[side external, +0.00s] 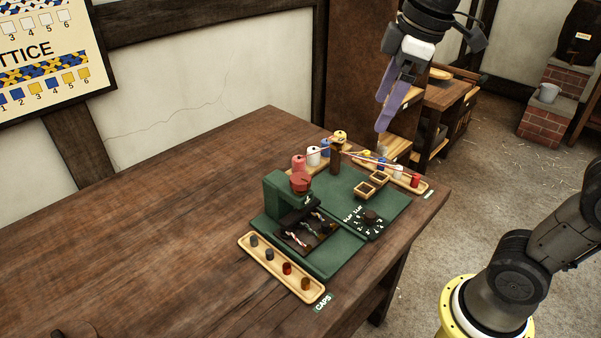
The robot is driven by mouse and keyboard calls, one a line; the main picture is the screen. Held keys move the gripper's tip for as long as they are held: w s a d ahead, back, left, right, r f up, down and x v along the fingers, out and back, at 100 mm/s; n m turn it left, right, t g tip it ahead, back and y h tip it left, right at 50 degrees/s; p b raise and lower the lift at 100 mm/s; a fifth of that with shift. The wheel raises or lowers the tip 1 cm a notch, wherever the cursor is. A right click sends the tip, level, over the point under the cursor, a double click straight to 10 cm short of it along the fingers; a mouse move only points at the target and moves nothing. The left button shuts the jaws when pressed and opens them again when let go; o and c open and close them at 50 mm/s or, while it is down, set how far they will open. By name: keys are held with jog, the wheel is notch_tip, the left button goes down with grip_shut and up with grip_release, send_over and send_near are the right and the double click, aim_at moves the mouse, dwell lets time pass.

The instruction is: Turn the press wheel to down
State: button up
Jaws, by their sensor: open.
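The green press (275,195) stands on a green base on the wooden table. A red wheel (300,182) sits on top of its arm; its exact setting is too small to read. Under the arm is a dark bed (304,236) with short coloured rope pieces. My gripper (382,112), with purple fingers, is open and empty. It hangs high at the upper right of the picture, well apart from the wheel.
A wooden tray of caps (281,268) lies in front. The table's left side (150,230) is mostly clear.

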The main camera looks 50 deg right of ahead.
jog(key=w+a+f+n+g, duration=0.2)
jog(key=w, duration=1)
jog(key=g, duration=0.1)
send_near(300, 178)
notch_tip(300, 178, down, 9)
jog(key=shift+w+r, duration=0.15)
jog(key=c, duration=1.4)
jog(key=shift+o, duration=0.2)
